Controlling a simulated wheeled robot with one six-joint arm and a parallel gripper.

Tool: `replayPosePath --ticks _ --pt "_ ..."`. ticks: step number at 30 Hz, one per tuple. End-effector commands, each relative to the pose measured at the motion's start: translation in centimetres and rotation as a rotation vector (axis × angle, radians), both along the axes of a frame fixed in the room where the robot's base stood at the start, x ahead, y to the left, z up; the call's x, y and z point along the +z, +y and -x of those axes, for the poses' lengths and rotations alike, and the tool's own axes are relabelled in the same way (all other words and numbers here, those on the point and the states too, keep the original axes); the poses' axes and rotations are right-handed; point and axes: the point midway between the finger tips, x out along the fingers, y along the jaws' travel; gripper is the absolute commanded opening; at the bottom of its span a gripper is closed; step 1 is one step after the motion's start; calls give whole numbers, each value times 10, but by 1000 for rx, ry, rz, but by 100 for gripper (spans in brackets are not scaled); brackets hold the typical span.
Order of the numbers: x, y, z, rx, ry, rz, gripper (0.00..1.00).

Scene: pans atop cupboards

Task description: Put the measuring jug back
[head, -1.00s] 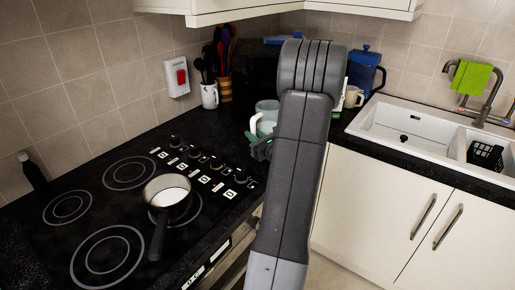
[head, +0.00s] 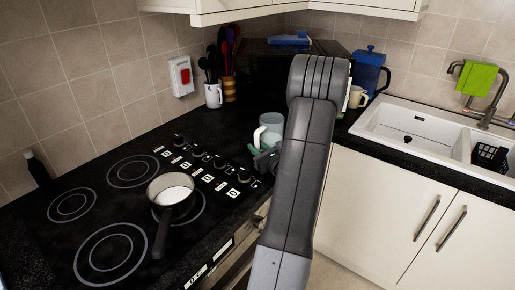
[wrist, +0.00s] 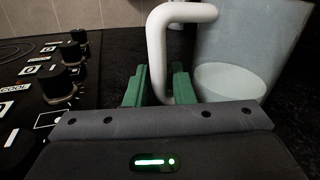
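The measuring jug (head: 272,124) is a translucent, pale blue-grey jug with a white handle. It is upright over the dark worktop, just beyond the hob knobs. It fills the upper right of the wrist view (wrist: 262,45). My gripper (head: 262,160) is at its handle. In the wrist view the green fingers (wrist: 160,88) stand on both sides of the lower handle, closed on it. My arm hides part of the jug's right side in the head view. I cannot tell whether its base touches the worktop.
A saucepan (head: 171,188) sits on the hob, left of the knobs (head: 205,162). Behind are a utensil mug (head: 213,96), a dark box-like appliance (head: 262,75), a blue container (head: 368,72) and a cream mug (head: 358,98). The sink (head: 400,125) is right. Worktop left of the jug is clear.

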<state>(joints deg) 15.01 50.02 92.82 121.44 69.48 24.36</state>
Motion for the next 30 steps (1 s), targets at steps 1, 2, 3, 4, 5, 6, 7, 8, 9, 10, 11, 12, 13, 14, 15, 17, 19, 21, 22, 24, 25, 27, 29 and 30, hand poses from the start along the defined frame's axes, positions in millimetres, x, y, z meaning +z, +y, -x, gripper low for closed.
replayPosePath --ticks 1,2,3,4,5,6,7,8,9,10,11,12,13,14,15,17,19,21,22,24,25,27,29,30 --pt "0 0 0 0 0 0 32" --pt "0 0 0 0 0 0 36" --pt "0 0 0 0 0 0 36" --pt "0 0 0 0 0 0 36" --pt "0 0 0 0 0 0 36" --pt "0 0 0 0 0 0 36" --pt "0 0 0 0 0 0 36" --pt "1 0 0 0 0 0 36" --pt "1 0 0 0 0 0 36" --pt "1 0 0 0 0 0 36" --pt "2 0 0 0 0 0 36" --pt "3 0 0 0 0 0 36" --pt "5 0 0 0 0 0 36" --pt "6 0 0 0 1 -1 36" --pt "2 -5 5 -2 1 0 36" --pt "1 -12 13 -3 0 1 36" --pt "1 -21 25 -4 0 0 36" --pt "0 -31 38 -5 0 0 36" --pt "0 -36 43 -5 0 0 36" --pt "0 -46 56 -5 0 0 36" --pt "0 -49 61 -4 0 0 36" --pt "0 -57 71 -4 0 0 36" --pt "1 -63 79 -4 0 0 36" --pt "1 -66 83 -3 0 0 36"
